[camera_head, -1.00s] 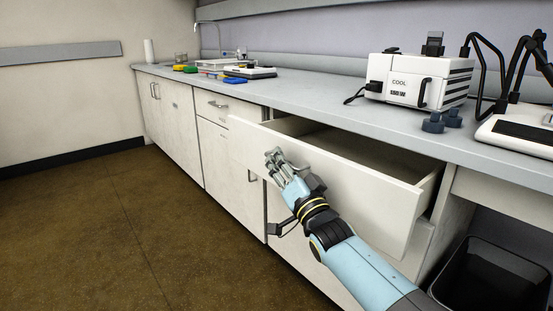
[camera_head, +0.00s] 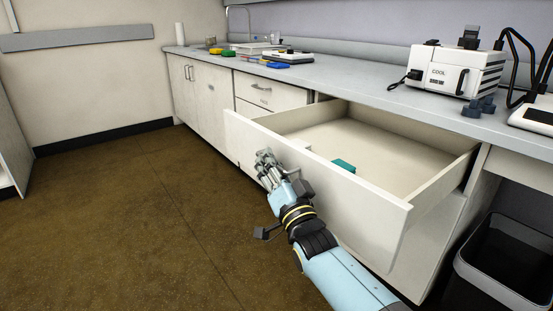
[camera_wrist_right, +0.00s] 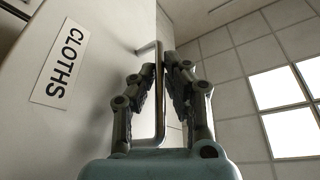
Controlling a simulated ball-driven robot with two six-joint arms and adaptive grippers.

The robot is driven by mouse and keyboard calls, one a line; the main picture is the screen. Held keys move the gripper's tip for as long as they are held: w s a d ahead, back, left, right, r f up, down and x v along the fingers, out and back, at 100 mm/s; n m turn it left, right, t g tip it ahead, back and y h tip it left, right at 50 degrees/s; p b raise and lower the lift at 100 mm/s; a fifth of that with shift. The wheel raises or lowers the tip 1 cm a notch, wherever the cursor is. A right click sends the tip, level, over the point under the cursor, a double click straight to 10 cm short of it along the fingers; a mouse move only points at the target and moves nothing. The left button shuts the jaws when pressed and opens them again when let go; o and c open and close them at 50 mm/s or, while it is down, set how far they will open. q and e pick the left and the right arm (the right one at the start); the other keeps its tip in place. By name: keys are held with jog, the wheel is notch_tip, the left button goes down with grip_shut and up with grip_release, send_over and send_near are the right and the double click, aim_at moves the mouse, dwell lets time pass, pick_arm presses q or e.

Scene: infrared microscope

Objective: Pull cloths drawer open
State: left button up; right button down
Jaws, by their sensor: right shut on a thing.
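The cloths drawer (camera_head: 310,190) is pulled well out of the counter in the head view. Its inside shows, with a green item (camera_head: 344,166) and a small pale item near the front panel. In the right wrist view the drawer front bears a CLOTHS label (camera_wrist_right: 62,68) and a metal bar handle (camera_wrist_right: 158,95). My right gripper (camera_head: 266,164) is at the drawer front, and its fingers (camera_wrist_right: 165,75) are shut around the handle. The handle is mostly hidden by the gripper in the head view. My left gripper is not in view.
The counter (camera_head: 350,88) holds a white COOL box (camera_head: 455,72) at the right and several small coloured items farther back. A dark bin (camera_head: 505,260) stands at the lower right. The brown floor (camera_head: 130,220) at the left is clear.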

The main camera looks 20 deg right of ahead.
jog(key=shift+s+a+f, duration=0.1)
jog(key=shift+s+a, duration=0.05)
jog(key=shift+a, duration=0.15)
jog(key=c, duration=1.7)
grip_release()
jog(key=v, duration=1.2)
